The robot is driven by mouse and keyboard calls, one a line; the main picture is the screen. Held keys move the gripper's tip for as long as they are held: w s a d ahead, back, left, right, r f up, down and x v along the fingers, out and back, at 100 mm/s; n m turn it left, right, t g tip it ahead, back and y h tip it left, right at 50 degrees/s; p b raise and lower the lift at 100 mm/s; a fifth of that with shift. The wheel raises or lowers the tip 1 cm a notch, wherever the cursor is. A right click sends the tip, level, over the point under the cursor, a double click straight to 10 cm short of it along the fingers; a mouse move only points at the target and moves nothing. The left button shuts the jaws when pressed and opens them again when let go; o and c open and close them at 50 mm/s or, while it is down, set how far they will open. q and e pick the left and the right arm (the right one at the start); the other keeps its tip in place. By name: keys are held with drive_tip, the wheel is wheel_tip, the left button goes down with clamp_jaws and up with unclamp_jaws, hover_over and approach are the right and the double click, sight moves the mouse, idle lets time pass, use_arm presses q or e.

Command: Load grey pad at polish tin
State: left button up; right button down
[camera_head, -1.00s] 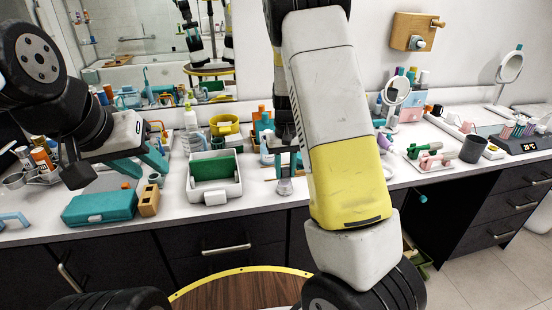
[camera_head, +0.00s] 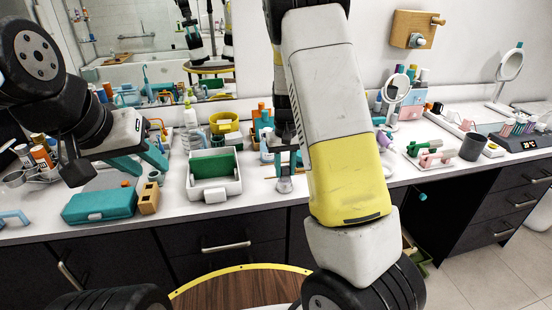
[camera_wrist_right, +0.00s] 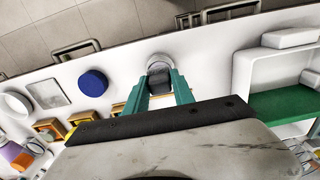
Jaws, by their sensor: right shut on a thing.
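My right gripper (camera_wrist_right: 159,88) is shut on a dark grey pad (camera_wrist_right: 160,79), which sits between its teal fingertips. A round, pale metallic tin (camera_wrist_right: 158,59), which looks like the polish tin, lies just beyond the fingertips; the pad overlaps it in the wrist view, and I cannot tell whether they touch. In the head view the tin (camera_head: 285,186) shows below my right gripper, near the counter's front edge, with the pad too small to make out. My left gripper (camera_head: 146,163) is open and empty above the left of the counter.
A white box with a green inside (camera_head: 214,187) stands left of the tin. A teal case (camera_head: 99,207) and a wooden block (camera_head: 149,200) are further left. In the wrist view a blue disc (camera_wrist_right: 93,83) lies on the other side. Bottles and a mirror (camera_head: 396,90) stand behind.

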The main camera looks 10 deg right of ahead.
sight(285, 167)
drive_tip(key=shift+f, duration=0.55)
idle(1.2)
drive_tip(key=shift+r, duration=3.55)
